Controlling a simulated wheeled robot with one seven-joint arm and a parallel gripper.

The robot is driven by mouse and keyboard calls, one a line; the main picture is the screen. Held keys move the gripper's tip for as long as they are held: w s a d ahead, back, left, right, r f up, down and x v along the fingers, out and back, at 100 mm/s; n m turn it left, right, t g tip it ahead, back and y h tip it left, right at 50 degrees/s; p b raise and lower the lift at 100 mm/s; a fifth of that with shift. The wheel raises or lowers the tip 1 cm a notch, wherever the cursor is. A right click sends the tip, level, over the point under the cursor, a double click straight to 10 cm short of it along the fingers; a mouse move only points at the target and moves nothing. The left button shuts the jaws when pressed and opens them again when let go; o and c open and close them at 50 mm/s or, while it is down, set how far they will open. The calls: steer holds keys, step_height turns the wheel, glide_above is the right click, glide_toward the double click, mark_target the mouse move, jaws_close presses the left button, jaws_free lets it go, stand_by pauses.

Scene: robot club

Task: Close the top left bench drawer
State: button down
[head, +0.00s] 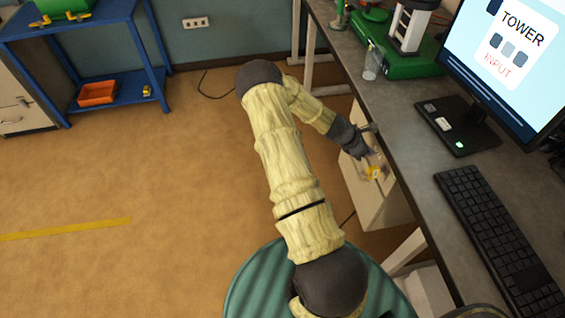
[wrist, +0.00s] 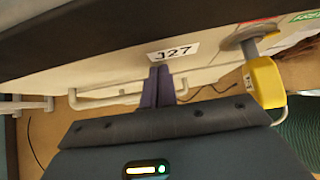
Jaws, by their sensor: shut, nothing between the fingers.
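The white drawer unit (head: 378,205) stands under the bench in the head view, partly hidden by my arm. In the wrist view a pale drawer front (wrist: 110,72) with a "J27" label (wrist: 173,52) lies just ahead of my gripper (wrist: 159,72). A white bar handle (wrist: 95,97) runs along it. My fingers are shut and empty, their tips just by the label; I cannot tell whether they touch the front. How far the drawer stands out is not clear.
The dark bench edge (wrist: 60,28) crosses above. A keyboard (head: 495,240) and monitor (head: 510,60) stand on the bench. Open floor (head: 150,180) lies to the left.

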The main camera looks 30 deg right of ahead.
steer(key=shift+s+d+r, duration=0.15)
steer(key=shift+d+r, duration=0.05)
steer(key=shift+d, duration=0.15)
steer(key=w+a+r, duration=0.3)
steer(key=a+r, duration=0.3)
steer(key=a, duration=0.5)
steer(key=shift+w+a+r, duration=0.15)
steer(key=shift+w+r, duration=0.2)
steer(key=shift+w, duration=0.05)
steer(key=shift+s, duration=0.1)
